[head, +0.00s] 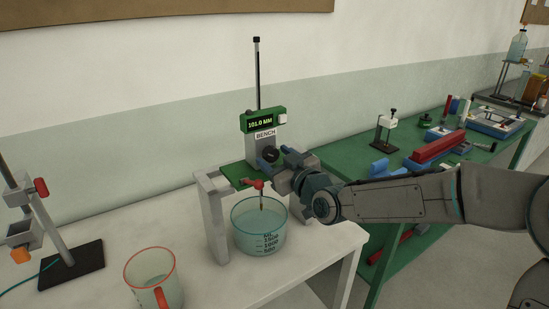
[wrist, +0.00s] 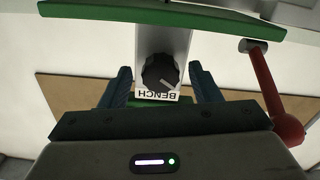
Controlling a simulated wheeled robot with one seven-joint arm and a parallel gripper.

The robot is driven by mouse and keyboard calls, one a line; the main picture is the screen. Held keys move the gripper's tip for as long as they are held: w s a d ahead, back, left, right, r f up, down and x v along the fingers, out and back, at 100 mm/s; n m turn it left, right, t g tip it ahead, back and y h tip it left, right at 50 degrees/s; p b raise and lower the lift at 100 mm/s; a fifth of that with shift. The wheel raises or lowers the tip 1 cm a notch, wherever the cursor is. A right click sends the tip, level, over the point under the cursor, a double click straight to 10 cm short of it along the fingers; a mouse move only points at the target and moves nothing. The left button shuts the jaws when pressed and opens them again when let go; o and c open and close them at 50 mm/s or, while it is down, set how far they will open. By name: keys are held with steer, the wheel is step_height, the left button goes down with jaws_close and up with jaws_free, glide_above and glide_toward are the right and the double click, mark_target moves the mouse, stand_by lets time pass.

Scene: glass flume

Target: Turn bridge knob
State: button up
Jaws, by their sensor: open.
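The bridge knob (head: 270,154) is a round black knob with a pale pointer mark, on the grey front of a gauge with a green display reading 101.0 MM (head: 262,120). In the wrist view the knob (wrist: 159,72) appears between my two blue fingers, with a clear gap on each side. My gripper (head: 276,157) is open and empty, right in front of the gauge; the fingers do not appear to touch the knob. The gauge stands on a grey bridge (head: 210,205) over a glass beaker (head: 257,240). How far the fingertips reach along the knob is unclear.
A red-handled part (head: 254,184) sits below the knob; it appears close right of my gripper in the wrist view (wrist: 274,95). A red-rimmed jug (head: 151,277) and a clamp stand (head: 70,264) are on the white table at left. A green bench (head: 345,160) holds equipment at right.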

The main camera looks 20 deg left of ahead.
steer(key=shift+w+a, duration=0.2)
steer(key=c, duration=1)
steer(key=shift+m, duration=2.4)
steer(key=o, duration=1)
steer(key=p+v, duration=0.2)
steer(key=v, duration=1.1)
steer(key=shift+s+d, duration=0.25)
steer(key=shift+s, duration=0.05)
